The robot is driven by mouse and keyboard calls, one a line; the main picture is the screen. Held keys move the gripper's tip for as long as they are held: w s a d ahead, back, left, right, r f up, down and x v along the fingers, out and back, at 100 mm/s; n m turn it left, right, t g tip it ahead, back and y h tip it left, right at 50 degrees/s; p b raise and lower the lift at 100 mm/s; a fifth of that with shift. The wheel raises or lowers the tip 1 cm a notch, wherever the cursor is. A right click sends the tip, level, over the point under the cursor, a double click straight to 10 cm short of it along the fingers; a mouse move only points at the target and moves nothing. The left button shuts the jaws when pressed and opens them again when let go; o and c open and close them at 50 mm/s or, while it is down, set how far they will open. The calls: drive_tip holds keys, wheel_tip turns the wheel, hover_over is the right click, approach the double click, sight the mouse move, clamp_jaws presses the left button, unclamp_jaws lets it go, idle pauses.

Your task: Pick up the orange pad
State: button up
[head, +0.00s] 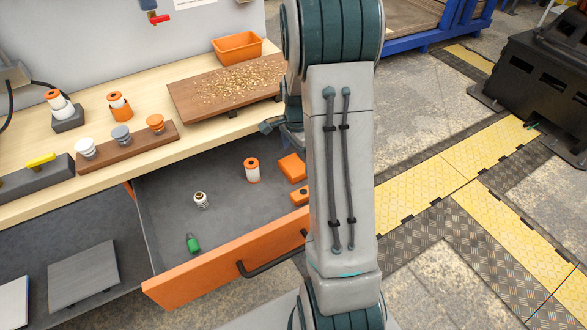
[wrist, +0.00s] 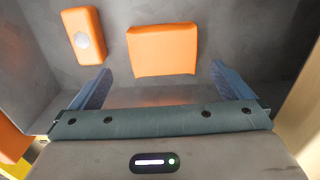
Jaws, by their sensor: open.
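The orange pad (wrist: 162,50) is a plain, roughly square block on the grey floor of the open drawer, in the upper middle of the wrist view. In the head view the pad (head: 291,167) shows beside my arm, its right side partly covered by the arm. My gripper (wrist: 160,75) is open, with its two blue fingers apart on either side of the pad's near edge in the picture. Nothing is held between them. I cannot tell how high the fingers are above the drawer floor. In the head view the gripper is mostly hidden behind my arm.
An orange block with a grey disc (wrist: 84,36) lies left of the pad in the wrist view. The orange-fronted drawer (head: 225,262) also holds an orange-and-white cylinder (head: 252,171), a small white item (head: 201,200) and a green item (head: 192,243). The workbench (head: 145,85) stands behind.

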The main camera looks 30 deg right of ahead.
sight(294, 165)
drive_tip(key=f, duration=0.5)
drive_tip(key=shift+w+a, duration=0.25)
drive_tip(key=shift+a, duration=0.1)
drive_tip(key=shift+r, duration=0.1)
drive_tip(key=c, duration=1)
drive_tip(key=shift+o, duration=0.2)
wheel_tip(294, 165, up, 18)
drive_tip(key=p, duration=0.1)
drive_tip(key=o, duration=0.4)
drive_tip(key=shift+c, duration=1.3)
